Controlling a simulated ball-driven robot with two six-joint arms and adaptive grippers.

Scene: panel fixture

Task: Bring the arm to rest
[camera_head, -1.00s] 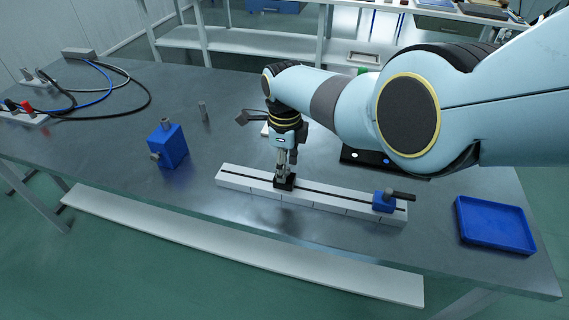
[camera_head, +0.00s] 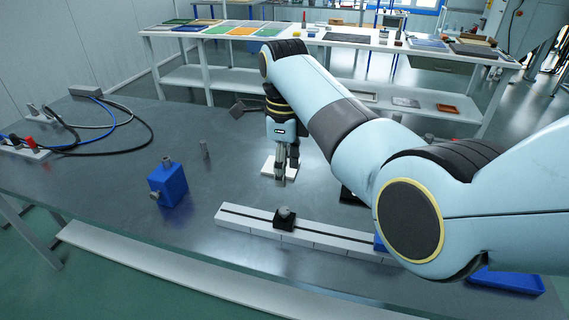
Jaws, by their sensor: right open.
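My right arm reaches in from the right in the head view, bent at the elbow. Its gripper (camera_head: 286,178) points down and hangs above the table, behind the white rail (camera_head: 323,239). The gripper is open and empty, with its fingertips apart from the rail. A small black block with a rounded grey top (camera_head: 285,218) sits on the rail, in front of the gripper. My left gripper is not in view.
A blue block with a knob (camera_head: 168,185) and a small grey pin (camera_head: 204,149) stand left on the table (camera_head: 110,185). My arm partly hides a blue tray (camera_head: 510,281). Cables lie at the far left.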

